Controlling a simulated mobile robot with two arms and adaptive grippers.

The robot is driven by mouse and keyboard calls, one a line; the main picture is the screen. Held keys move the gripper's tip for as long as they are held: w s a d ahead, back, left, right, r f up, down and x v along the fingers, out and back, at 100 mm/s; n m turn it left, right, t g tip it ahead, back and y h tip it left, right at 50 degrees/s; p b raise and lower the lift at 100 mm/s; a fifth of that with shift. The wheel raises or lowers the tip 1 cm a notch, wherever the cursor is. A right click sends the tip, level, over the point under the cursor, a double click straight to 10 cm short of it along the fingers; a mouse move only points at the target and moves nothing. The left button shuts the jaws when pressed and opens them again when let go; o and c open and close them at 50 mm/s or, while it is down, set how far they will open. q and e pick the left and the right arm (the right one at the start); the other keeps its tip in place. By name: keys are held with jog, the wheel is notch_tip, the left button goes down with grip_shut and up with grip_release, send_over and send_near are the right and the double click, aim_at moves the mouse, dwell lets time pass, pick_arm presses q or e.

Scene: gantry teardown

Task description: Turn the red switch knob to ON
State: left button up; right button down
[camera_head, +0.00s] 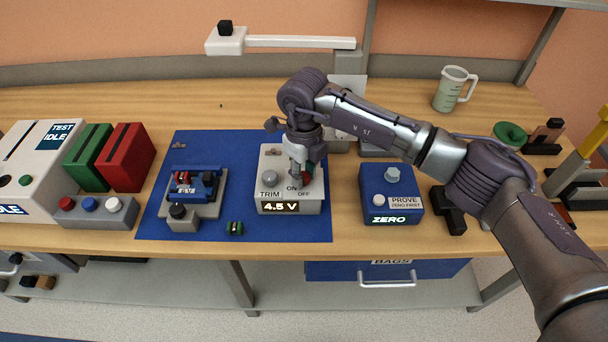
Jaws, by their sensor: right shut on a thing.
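The power unit (268,207) is a light grey box on the blue mat, with a TRIM knob (269,178), ON and OFF labels, and a display reading 4.5 V. My right gripper (302,183) points down over the unit's right side. It is shut on the red switch knob (309,178), of which only a small red part shows beside the fingers. The fingers hide most of the knob, so I cannot tell which label it points to. My left gripper is not in view.
A blue ZERO box (376,212) stands close on the right. Red and green blocks (125,158) and a white tester (40,150) are at left. A measuring jug (452,90) stands behind.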

aim_at(304, 175)
dwell(0.3)
jog(key=c, duration=0.9)
grip_release()
jog(key=shift+o, duration=0.2)
notch_tip(304, 175, up, 12)
